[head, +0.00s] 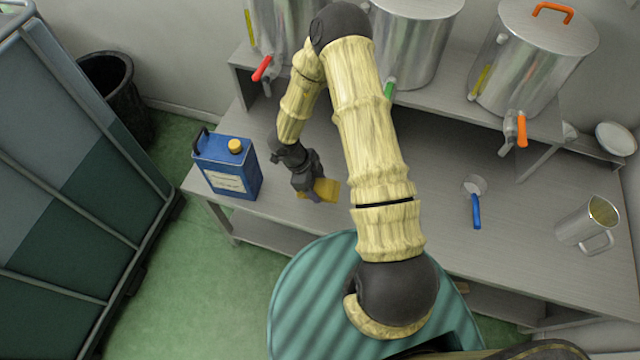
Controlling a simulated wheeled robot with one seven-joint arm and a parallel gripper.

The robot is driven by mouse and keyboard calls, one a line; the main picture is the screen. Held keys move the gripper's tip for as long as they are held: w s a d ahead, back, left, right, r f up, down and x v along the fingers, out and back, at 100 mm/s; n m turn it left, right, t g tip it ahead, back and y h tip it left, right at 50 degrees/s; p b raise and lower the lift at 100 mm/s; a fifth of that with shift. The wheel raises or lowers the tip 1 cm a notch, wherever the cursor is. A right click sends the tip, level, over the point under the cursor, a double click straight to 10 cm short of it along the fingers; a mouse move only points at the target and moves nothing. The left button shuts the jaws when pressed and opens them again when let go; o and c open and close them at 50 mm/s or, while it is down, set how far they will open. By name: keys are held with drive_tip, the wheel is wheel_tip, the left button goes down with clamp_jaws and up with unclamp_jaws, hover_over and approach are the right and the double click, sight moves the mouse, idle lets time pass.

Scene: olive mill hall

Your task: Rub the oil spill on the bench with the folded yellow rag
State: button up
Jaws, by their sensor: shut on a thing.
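My gripper (314,192) is at the left part of the grey bench (420,190), just right of the blue can. It is shut on the folded yellow rag (327,189), which shows at its fingertips. The rag is low over the bench top; I cannot tell whether it touches the surface. I cannot make out the oil spill; my arm and gripper hide part of the bench.
A blue can (228,168) with a yellow cap stands at the bench's left end. A blue-handled strainer or scoop (475,200) and a metal jug (588,225) are to the right. Steel drums (530,55) with taps stand on the raised shelf behind.

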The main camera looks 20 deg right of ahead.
drive_tip(key=shift+w+d+n, duration=0.25)
drive_tip(key=shift+w+n, duration=0.05)
drive_tip(key=shift+n, duration=0.3)
drive_tip(key=w+r+n+t+y, duration=0.2)
drive_tip(key=w+n+t+y, duration=0.2)
drive_tip(key=n, duration=1.8)
drive_tip(key=w+t, duration=0.2)
drive_tip(key=shift+n+t, duration=0.3)
drive_tip(key=shift+r, duration=0.1)
